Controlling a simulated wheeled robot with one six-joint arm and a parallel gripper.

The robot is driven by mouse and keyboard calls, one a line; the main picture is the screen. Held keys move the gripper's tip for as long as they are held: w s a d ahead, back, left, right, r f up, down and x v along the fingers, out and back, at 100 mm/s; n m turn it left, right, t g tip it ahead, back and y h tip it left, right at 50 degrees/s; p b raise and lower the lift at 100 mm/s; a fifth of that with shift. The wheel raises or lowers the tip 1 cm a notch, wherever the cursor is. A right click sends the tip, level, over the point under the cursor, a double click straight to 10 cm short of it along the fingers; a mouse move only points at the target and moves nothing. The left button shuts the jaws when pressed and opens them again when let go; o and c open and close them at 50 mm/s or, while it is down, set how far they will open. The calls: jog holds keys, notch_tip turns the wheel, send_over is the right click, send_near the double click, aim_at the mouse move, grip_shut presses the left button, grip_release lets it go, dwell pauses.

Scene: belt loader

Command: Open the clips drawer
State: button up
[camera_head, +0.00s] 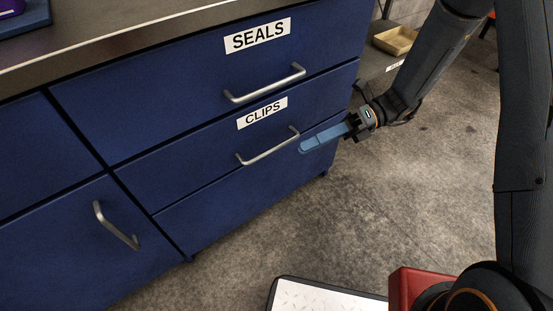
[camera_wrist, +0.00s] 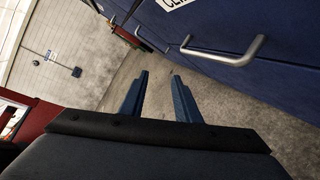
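The clips drawer (camera_head: 210,162) is a blue drawer front below the seals drawer, with a white "CLIPS" label (camera_head: 262,113). It looks shut, flush with the cabinet. Its silver bar handle (camera_head: 268,149) runs across the front; in the wrist view the handle (camera_wrist: 228,57) lies to the right of my fingers, not between them. My gripper (camera_head: 304,146) has blue fingers and is just right of the handle's right end in the head view. In the wrist view its fingers (camera_wrist: 160,75) are apart with nothing between them. Whether a finger touches the handle cannot be told.
The seals drawer (camera_head: 200,90) above has its own bar handle (camera_head: 265,84). A lower-left door has a slanted handle (camera_head: 116,226). The dark countertop (camera_head: 110,47) edges the cabinet. A tan tray (camera_head: 395,41) stands behind my arm. The concrete floor (camera_head: 400,200) right of the cabinet is clear.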

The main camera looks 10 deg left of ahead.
aim_at(275, 147)
jog(key=w+a+f+m+y+b, duration=0.3)
jog(key=w+f+m+y+b, duration=0.15)
jog(key=w+f, duration=0.2)
jog(key=shift+m, duration=0.35)
jog(key=x, duration=0.2)
jog(key=b+x, duration=0.1)
jog(key=x, duration=0.2)
jog(key=f+b+x, duration=0.1)
jog(key=x, duration=0.2)
jog(key=shift+s+d+f, duration=0.1)
jog(key=shift+s+d, duration=0.05)
jog(key=shift+s, duration=0.2)
grip_shut()
